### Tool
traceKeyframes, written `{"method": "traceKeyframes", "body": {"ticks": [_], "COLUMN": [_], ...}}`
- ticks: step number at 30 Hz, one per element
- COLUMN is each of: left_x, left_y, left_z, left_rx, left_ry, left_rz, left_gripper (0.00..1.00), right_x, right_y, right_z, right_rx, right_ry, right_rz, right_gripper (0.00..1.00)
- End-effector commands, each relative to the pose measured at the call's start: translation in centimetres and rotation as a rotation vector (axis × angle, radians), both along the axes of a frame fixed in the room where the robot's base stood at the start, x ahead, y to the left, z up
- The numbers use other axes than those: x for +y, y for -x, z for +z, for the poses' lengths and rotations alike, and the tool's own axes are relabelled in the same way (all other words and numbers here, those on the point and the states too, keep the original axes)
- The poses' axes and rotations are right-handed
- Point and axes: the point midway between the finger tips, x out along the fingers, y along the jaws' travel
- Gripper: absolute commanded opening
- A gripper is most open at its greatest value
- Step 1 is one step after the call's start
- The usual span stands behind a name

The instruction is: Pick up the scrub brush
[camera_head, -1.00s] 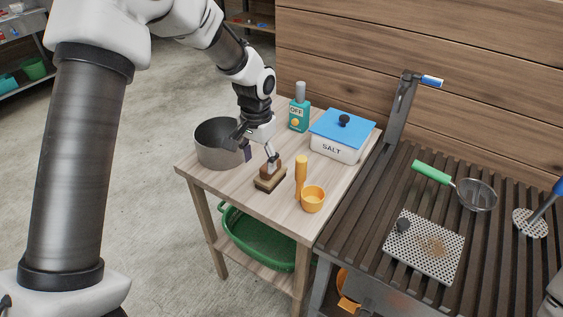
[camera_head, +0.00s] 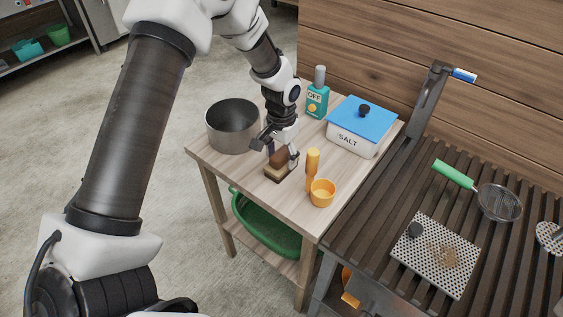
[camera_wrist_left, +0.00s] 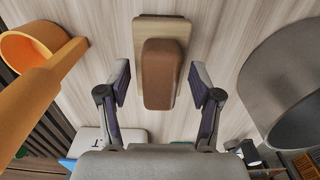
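The scrub brush (camera_head: 279,159) has a brown block handle on a paler base. It lies on the small wooden table (camera_head: 237,172). My left gripper (camera_head: 278,152) is just over it, pointing down. In the left wrist view the brush (camera_wrist_left: 161,75) lies between the two open fingers of the gripper (camera_wrist_left: 160,80). A gap shows on each side of the handle, so neither finger appears to touch it. Part of the brush is hidden by a finger in the head view. My right gripper is out of view.
A grey pot (camera_head: 232,127) stands close left of the gripper. An orange cup with an upright handle (camera_head: 322,193) is close right. Behind are a teal OFF bottle (camera_head: 317,101) and a blue-lidded SALT box (camera_head: 360,138). A slatted grill (camera_head: 377,217) adjoins the table's right side.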

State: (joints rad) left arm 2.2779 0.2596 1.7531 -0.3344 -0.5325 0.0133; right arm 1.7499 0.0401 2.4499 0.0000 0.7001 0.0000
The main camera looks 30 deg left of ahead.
Motion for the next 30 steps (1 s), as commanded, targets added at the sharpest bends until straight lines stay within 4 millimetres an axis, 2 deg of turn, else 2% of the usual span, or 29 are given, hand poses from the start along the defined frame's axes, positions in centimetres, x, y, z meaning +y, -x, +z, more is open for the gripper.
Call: {"method": "traceKeyframes", "body": {"ticks": [1, 5, 14, 17, 27, 30], "left_x": [0.0, 0.0, 0.0, 0.0, 0.0, 0.0], "left_y": [0.0, 0.0, 0.0, -0.1, -0.1, -0.1], "left_z": [0.0, 0.0, 0.0, 0.8, 8.4, 9.6], "left_rx": [0.000, 0.000, 0.000, -0.002, -0.005, -0.003], "left_ry": [0.000, 0.000, 0.000, 0.000, -0.001, 0.000], "left_rz": [0.000, 0.000, 0.000, 0.000, -0.001, 0.000], "left_gripper": [0.47, 0.01, 0.00, 0.00, 0.00, 0.00], "right_x": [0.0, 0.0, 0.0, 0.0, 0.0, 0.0], "right_y": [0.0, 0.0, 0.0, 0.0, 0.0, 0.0], "right_z": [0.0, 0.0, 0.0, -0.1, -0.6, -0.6], "right_rx": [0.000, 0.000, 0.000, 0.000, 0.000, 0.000], "right_ry": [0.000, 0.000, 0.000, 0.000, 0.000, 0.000], "right_rz": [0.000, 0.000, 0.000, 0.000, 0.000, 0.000], "right_gripper": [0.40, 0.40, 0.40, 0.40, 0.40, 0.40]}}
